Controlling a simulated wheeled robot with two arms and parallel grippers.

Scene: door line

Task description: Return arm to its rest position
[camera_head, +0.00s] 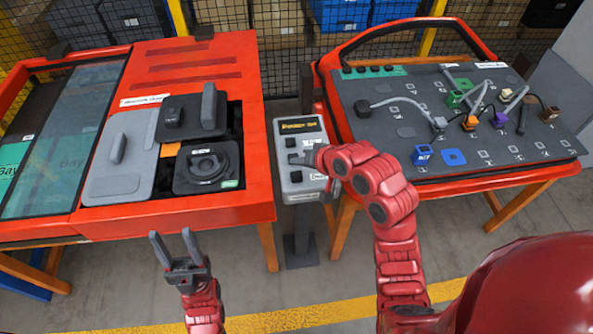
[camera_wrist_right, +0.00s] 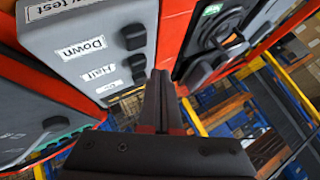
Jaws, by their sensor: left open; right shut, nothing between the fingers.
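My right arm reaches from the lower right of the head view to the grey button box (camera_head: 296,126) between the two tables. My right gripper (camera_head: 300,158) is shut and empty, its tips at the face of this box. In the right wrist view the shut fingers (camera_wrist_right: 160,85) point at the box (camera_wrist_right: 90,45), beside its dark buttons and labels such as "Down" and "Half". I cannot tell whether they touch it. My left gripper (camera_head: 174,240) is open and empty, low in front of the left red table (camera_head: 255,185), above the floor.
The left table carries grey panels (camera_head: 120,155) and a black latch plate (camera_head: 207,167). The right red table (camera_head: 560,172) holds a dark board (camera_head: 400,120) with cables and coloured plugs. A mesh fence (camera_head: 285,50) stands behind.

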